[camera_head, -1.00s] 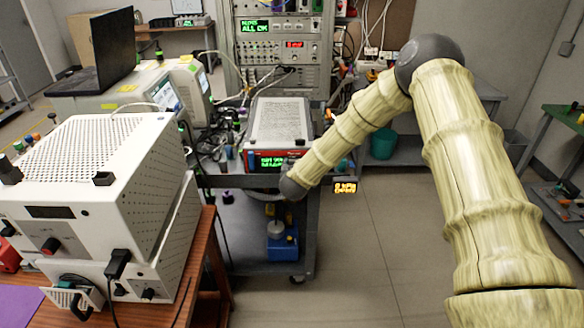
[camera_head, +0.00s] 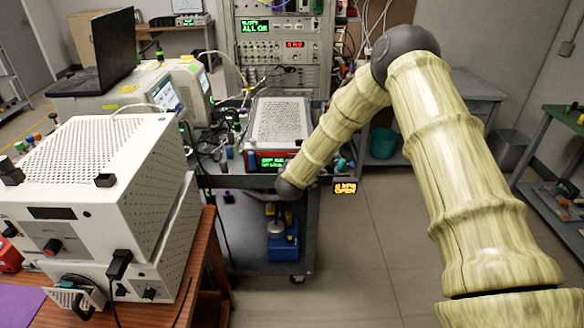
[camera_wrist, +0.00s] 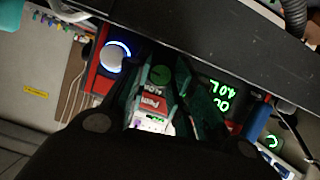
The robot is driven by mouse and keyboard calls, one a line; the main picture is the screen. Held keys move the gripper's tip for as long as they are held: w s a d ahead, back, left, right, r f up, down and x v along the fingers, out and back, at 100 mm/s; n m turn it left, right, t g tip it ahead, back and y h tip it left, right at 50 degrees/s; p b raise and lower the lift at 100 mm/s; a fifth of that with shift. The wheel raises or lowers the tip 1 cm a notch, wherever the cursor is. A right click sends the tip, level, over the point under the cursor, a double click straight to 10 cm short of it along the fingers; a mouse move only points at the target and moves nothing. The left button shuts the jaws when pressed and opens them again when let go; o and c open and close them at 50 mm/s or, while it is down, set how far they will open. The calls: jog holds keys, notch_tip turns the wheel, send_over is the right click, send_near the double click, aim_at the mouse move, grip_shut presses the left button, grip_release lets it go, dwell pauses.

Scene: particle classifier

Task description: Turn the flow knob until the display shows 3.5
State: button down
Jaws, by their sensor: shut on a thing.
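The red-fronted instrument (camera_head: 248,161) sits on the grey cart, with a lit green display (camera_head: 272,162) on its front. The display also shows in the wrist view (camera_wrist: 221,95), tilted and partly covered; I cannot read its value with certainty. My gripper (camera_wrist: 161,76) is at the instrument's front panel, its two dark green fingers close around a small round green knob (camera_wrist: 160,75), which I take to be the flow knob. A red label with white letters lies just beside it, between the fingers. In the head view, my arm's end hides the gripper.
A second knob with a glowing blue-white ring (camera_wrist: 114,56) is left of my fingers in the wrist view. A blue cylindrical part (camera_wrist: 257,120) is right of the display. White perforated boxes (camera_head: 90,155) stand left of the cart.

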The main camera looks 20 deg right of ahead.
jog(key=c, duration=1.2)
grip_release()
jog(key=shift+s, duration=0.1)
jog(key=v, duration=1.1)
jog(key=shift+s+r, duration=0.15)
jog(key=shift+s, duration=0.2)
jog(key=shift+a, duration=0.15)
